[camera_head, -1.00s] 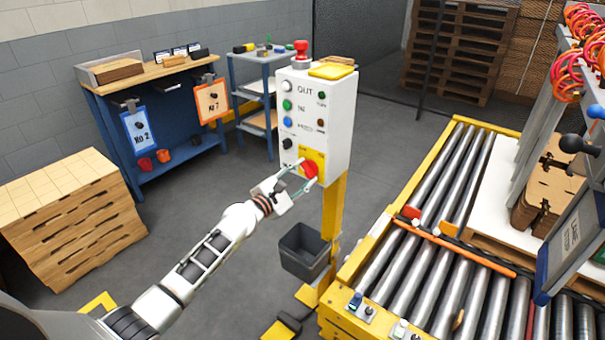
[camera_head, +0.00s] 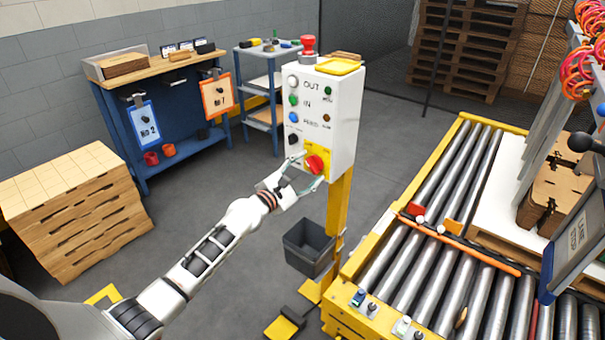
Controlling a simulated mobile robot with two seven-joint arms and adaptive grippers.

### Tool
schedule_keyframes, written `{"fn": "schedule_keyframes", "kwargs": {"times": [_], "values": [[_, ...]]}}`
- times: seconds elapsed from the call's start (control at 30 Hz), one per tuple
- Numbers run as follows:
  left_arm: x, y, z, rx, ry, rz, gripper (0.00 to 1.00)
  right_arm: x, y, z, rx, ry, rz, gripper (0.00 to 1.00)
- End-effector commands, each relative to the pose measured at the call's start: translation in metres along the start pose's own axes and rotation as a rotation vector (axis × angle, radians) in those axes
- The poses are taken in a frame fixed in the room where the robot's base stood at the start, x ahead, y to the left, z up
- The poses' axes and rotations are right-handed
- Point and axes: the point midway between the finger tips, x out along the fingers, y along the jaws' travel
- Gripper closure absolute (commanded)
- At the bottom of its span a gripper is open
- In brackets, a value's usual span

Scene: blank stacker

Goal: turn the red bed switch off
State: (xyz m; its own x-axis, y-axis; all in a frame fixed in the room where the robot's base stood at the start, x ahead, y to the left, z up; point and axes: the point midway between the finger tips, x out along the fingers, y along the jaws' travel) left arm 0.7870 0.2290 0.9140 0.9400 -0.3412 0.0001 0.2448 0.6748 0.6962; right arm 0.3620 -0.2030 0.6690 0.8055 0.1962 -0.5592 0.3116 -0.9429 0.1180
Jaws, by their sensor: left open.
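The red bed switch (camera_head: 315,164) is a red knob on a yellow plate (camera_head: 324,151), low on the front of a white control box (camera_head: 342,110). The box stands on a yellow post. My left gripper (camera_head: 305,171) is at the switch, with its fingers open on either side of the knob. I cannot tell whether the fingers touch it. My right gripper does not show.
A red mushroom button (camera_head: 308,46) tops the box. A grey bin (camera_head: 308,247) hangs on the post below. A roller conveyor (camera_head: 440,225) is on the right. A blue workbench (camera_head: 180,110) and stacked wood (camera_head: 75,210) are on the left.

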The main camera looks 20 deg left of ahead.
Motion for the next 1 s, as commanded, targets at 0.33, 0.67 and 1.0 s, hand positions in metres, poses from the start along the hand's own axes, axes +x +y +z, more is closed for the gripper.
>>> {"fn": "schedule_keyframes", "kwargs": {"times": [0.33, 0.67, 1.0], "values": [[-0.037, -0.002, -0.001, -0.001, 0.001, -0.002, 0.44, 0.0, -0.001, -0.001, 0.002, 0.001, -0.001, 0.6], [-0.098, -0.001, -0.001, 0.0, 0.001, -0.001, 0.44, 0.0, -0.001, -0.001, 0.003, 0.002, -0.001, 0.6], [-0.119, 0.0, 0.0, -0.001, 0.0, 0.0, 0.44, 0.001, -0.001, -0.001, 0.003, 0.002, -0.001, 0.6]]}}
